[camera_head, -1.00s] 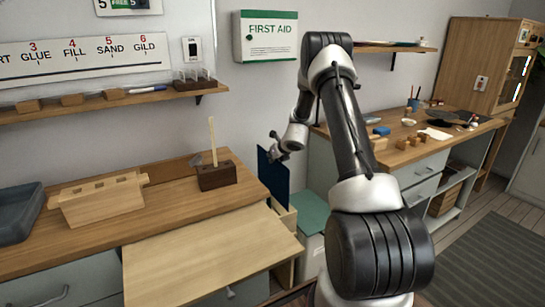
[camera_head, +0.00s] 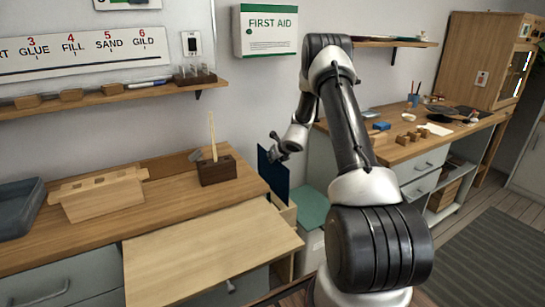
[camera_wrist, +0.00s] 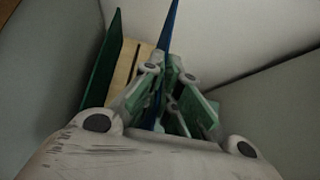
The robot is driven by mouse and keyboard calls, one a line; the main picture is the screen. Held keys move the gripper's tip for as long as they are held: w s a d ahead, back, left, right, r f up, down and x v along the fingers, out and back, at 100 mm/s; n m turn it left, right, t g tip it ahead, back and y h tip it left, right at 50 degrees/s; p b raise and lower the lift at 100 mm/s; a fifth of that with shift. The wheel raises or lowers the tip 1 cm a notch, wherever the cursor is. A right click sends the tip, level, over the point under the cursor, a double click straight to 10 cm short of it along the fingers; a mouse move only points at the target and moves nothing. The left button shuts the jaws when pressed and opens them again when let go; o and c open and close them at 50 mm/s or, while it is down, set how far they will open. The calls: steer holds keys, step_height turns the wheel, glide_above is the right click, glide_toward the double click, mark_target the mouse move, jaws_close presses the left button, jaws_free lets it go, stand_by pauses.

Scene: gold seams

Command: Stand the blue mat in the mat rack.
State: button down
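The blue mat (camera_head: 273,178) stands upright beside the right end of the left bench. My gripper (camera_head: 278,150) is at its upper part. In the wrist view, the mat (camera_wrist: 172,25) is seen edge-on, a thin blue strip running between the fingers of my gripper (camera_wrist: 172,75), which is shut on it. The pale wooden mat rack (camera_head: 284,210) is low, just below and right of the mat. The rack's wood also shows in the wrist view (camera_wrist: 126,72), beside a dark green upright panel (camera_wrist: 104,62). The mat's lower edge is hidden, so I cannot tell whether it is in a slot.
A pulled-out pale wooden board (camera_head: 205,255) juts from the left bench close to the rack. A white bin with a teal top (camera_head: 311,208) stands right of the rack. The right bench (camera_head: 420,150) holds small items. Grey walls enclose the wrist view's sides.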

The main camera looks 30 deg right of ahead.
mark_target(280, 166)
steer(key=shift+f, duration=3.65)
steer(key=c, duration=1.6)
jaws_free()
steer(key=shift+o, duration=0.2)
steer(key=shift+s, duration=0.1)
steer(key=shift+v, duration=4.45)
steer(key=shift+r, duration=0.1)
steer(key=shift+r, duration=2.95)
